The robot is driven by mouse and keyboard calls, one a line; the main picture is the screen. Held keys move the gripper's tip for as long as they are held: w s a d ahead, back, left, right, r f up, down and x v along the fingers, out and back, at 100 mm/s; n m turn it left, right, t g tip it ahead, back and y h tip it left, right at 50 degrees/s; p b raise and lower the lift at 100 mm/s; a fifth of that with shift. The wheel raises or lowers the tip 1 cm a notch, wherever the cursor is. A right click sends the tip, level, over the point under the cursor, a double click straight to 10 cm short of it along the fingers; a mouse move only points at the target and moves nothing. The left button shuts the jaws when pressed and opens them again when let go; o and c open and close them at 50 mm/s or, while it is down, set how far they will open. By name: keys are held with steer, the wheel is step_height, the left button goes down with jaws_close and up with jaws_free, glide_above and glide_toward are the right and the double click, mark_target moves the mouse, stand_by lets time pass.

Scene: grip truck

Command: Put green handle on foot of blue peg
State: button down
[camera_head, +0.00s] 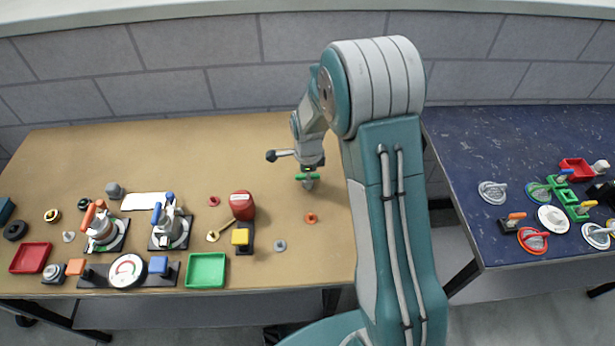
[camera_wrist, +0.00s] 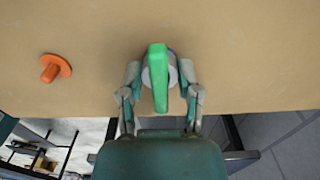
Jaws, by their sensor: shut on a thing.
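A green handle (camera_head: 307,176) is held by my gripper (camera_head: 309,183) above the right part of the brown table. In the wrist view the green handle (camera_wrist: 157,78) stands between the two fingers of my gripper (camera_wrist: 160,72), over a pale round piece with a sliver of blue behind it. I cannot tell if that blue is the peg. At the left of the table, a grey device (camera_head: 168,236) on a black base has blue parts (camera_head: 169,197) on top. I cannot make out a separate blue peg or its foot.
An orange knob (camera_head: 310,218) lies near my gripper; it also shows in the wrist view (camera_wrist: 55,68). A red canister (camera_head: 242,206), a green tray (camera_head: 206,270) and a dial (camera_head: 127,270) stand further left. A blue table (camera_head: 470,150) with several parts is at right.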

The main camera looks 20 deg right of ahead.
steer(key=shift+f, duration=0.1)
steer(key=shift+c, duration=1.1)
jaws_free()
steer(key=shift+o, duration=1.1)
steer(key=shift+r, duration=3.8)
